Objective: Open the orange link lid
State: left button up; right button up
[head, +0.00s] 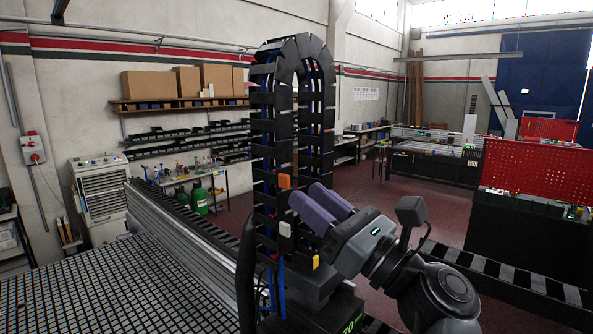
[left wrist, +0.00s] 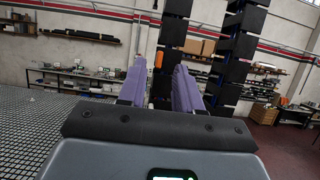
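The orange link lid (head: 284,182) is a small block on the left strand of a tall black cable chain (head: 291,125). I cannot tell whether it is closed or loose. It also shows in the left wrist view (left wrist: 158,60), between my fingers in the picture and beyond them. My left gripper (head: 303,194) has two purple fingers spread apart with nothing between them. In the head view it is just right of and slightly below the lid. In the left wrist view the open fingers (left wrist: 159,72) point at the chain. My right gripper is in neither view.
A white lid (head: 285,229) and a yellow lid (head: 315,262) sit lower on the chain. Blue cables run inside it. The black grid table (head: 95,290) lies at the left, bare where visible, with a metal rail (head: 185,235) along its edge.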

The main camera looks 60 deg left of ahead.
aim_at(289, 181)
pick_arm(q)
jog(key=shift+p+x, duration=0.9)
jog(key=shift+x, duration=1.15)
grip_shut()
